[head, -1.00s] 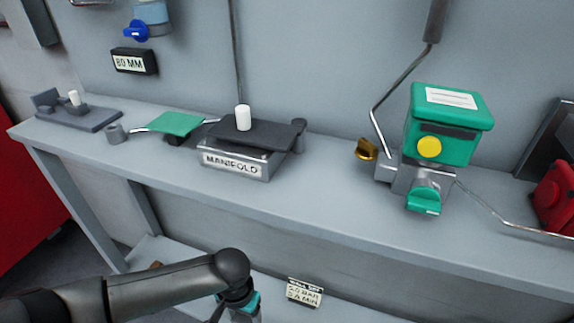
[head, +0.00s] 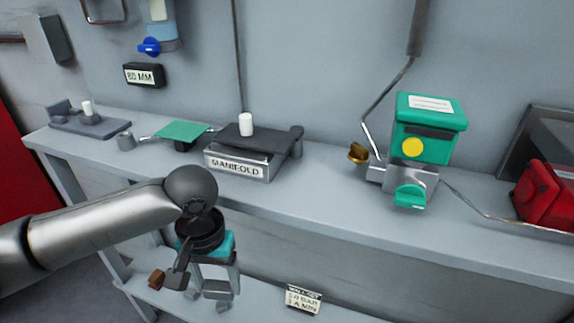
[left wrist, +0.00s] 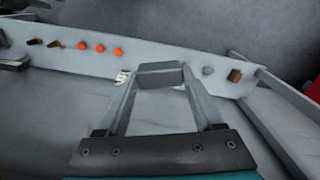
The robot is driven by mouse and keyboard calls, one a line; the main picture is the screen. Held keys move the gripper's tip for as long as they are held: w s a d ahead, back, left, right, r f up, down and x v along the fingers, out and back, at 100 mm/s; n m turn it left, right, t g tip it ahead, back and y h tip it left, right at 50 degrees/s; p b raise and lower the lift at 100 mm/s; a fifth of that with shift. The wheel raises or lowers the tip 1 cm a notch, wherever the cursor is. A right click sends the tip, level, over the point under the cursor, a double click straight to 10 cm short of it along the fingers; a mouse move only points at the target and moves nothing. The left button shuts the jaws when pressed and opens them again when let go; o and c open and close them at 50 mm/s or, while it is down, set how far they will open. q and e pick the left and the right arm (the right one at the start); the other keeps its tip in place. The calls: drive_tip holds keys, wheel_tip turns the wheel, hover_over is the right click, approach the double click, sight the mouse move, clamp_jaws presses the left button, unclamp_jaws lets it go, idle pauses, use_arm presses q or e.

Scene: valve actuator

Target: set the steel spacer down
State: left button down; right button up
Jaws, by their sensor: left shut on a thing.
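My left gripper (head: 210,290) hangs pointing down in front of the bench, over the lower shelf. Its jaws are shut on a grey metal block, which I take as the steel spacer (head: 217,288). In the left wrist view the spacer (left wrist: 160,69) spans the two fingertips (left wrist: 160,80), with its far side hidden. I cannot tell whether it touches the lower shelf (head: 260,290). My right gripper is not in view.
A brown block (left wrist: 234,75), a small grey piece (left wrist: 208,71), a small sign (head: 304,298) and several orange knobs (left wrist: 100,48) are on the lower shelf.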

use_arm(q)
drive_tip(key=s+a+r+p, duration=0.1)
drive_tip(key=r+p, duration=0.3)
drive_tip(key=r, duration=0.4)
drive_tip(key=s+a+r+p, duration=0.1)
drive_tip(key=r+p, duration=0.3)
drive_tip(key=r, duration=0.5)
drive_tip(key=shift+s+a+r+n, duration=0.3)
drive_tip(key=shift+s+a+n, duration=0.1)
drive_tip(key=shift+s, duration=0.1)
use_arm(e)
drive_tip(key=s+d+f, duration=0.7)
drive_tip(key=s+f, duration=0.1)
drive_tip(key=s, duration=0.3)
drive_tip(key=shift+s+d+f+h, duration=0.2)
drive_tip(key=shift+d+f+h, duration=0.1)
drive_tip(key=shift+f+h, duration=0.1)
